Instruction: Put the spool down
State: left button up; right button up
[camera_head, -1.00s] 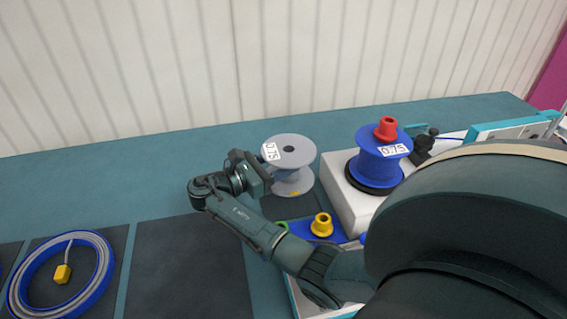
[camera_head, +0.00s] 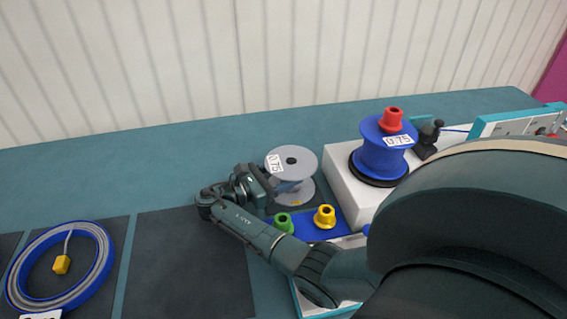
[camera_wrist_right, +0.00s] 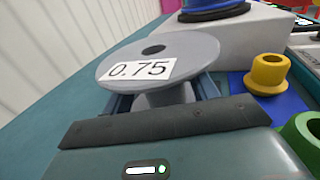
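The grey spool (camera_head: 297,160), with a white label reading 0.75 on its upper flange, is upright right of the middle in the head view. It fills the upper middle of the right wrist view (camera_wrist_right: 160,58). My right gripper (camera_head: 284,187) reaches it from the left, with its fingers on either side of the core between the flanges, and appears shut on it. In the wrist view the fingers (camera_wrist_right: 164,97) are partly hidden under the upper flange. The spool is over or on a dark mat; I cannot tell whether its lower flange touches. My left gripper is not in view.
A blue reel (camera_head: 378,160) with a red knob (camera_head: 391,119) stands on a white block (camera_head: 343,185). A yellow cone (camera_head: 325,216) and a green cone (camera_head: 284,222) are close in front of the spool. A blue cable coil (camera_head: 98,268) lies at the left. A dark mat (camera_head: 185,265) is bare.

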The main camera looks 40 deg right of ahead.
jog(key=shift+o, duration=1.3)
jog(key=shift+r, duration=0.15)
jog(key=a, duration=0.4)
jog(key=w+a+b, duration=0.1)
jog(key=a, duration=0.3)
jog(key=w+a, duration=0.1)
jog(key=a, duration=0.3)
jog(key=shift+w, duration=0.15)
jog(key=shift+d, duration=0.1)
